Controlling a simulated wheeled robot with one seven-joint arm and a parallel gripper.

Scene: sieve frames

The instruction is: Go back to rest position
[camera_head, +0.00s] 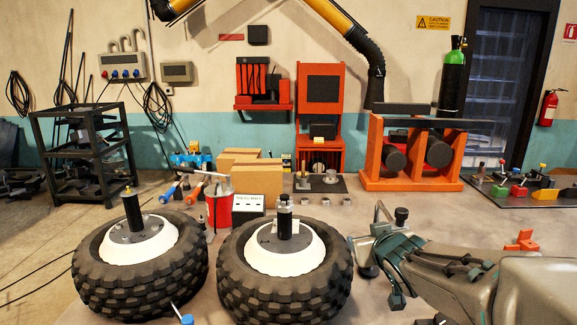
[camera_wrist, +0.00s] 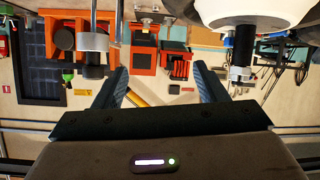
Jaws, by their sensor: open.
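My gripper (camera_head: 380,250) is at the right front of the head view, just right of the nearer tyre, with my arm reaching in from the right edge. In the wrist view my gripper (camera_wrist: 160,82) shows two dark fingers spread apart with nothing between them. That view is upside down. The right tyre (camera_head: 285,292) lies flat with a white hub and an upright black-topped shaft (camera_head: 284,222). The left tyre (camera_head: 138,285) lies beside it with a similar shaft (camera_head: 132,210).
A grey post with a black knob (camera_wrist: 93,68) stands near my fingers. Behind the tyres are a red can (camera_head: 219,210), cardboard boxes (camera_head: 258,179) and an orange stand (camera_head: 373,150). A dark mat (camera_head: 520,198) with coloured parts lies at far right. An orange piece (camera_head: 522,241) sits near my arm.

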